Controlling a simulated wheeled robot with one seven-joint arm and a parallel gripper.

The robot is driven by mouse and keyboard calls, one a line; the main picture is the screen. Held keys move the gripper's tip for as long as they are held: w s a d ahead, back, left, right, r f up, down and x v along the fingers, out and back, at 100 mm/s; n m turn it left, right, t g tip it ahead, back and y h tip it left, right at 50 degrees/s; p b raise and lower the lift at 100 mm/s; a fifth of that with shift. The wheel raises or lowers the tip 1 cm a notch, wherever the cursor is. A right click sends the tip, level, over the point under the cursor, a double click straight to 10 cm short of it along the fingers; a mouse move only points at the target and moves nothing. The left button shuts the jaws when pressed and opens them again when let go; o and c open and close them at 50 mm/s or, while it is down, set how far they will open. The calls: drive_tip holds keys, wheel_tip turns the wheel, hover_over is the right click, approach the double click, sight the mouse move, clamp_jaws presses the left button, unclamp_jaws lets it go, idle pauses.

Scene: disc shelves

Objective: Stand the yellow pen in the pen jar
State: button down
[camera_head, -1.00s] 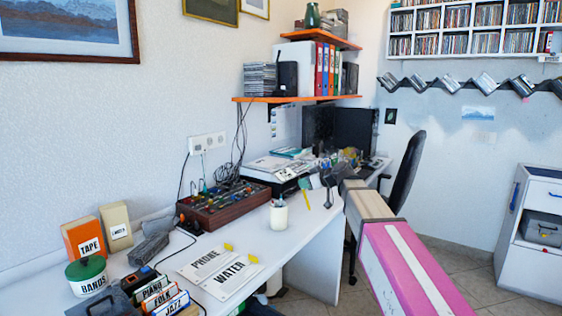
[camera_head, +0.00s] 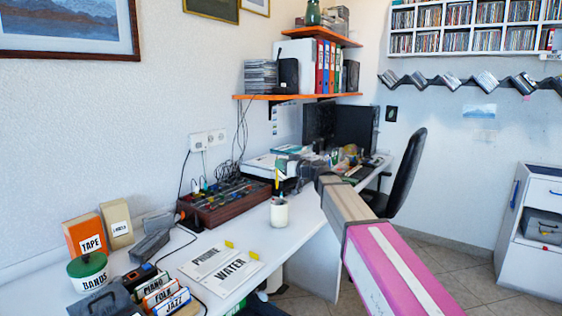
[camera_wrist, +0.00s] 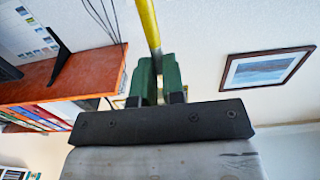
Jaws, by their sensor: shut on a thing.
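The pen jar (camera_head: 279,214) is a white cup on the white desk, with dark pen tops showing at its rim. The yellow pen (camera_head: 276,182) is upright right above the jar's mouth in the head view. I cannot tell whether its lower end is inside the rim or just above or behind it. In the wrist view the yellow pen (camera_wrist: 147,22) is held between the green fingertips of my gripper (camera_wrist: 157,78), which is shut on it. In the head view my gripper is small and hard to make out beside the pen, at the end of my tan and pink arm.
A brown mixer box (camera_head: 222,203) with knobs and cables stands left of the jar. PHONE and WATER cards (camera_head: 222,266) lie in front. An orange shelf (camera_head: 310,97) hangs above the desk. Monitors (camera_head: 340,125) stand at the back. Some desk around the jar is clear.

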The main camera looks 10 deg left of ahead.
wheel_tip(320, 180, down, 8)
drive_tip(key=shift+f, duration=0.15)
idle(0.9)
drive_tip(key=c, duration=1.1)
unclamp_jaws()
drive_tip(key=shift+d, duration=0.1)
drive_tip(key=v, duration=1)
drive_tip(key=shift+s+d, duration=0.2)
drive_tip(key=shift+d, duration=0.1)
drive_tip(key=shift+f, duration=0.1)
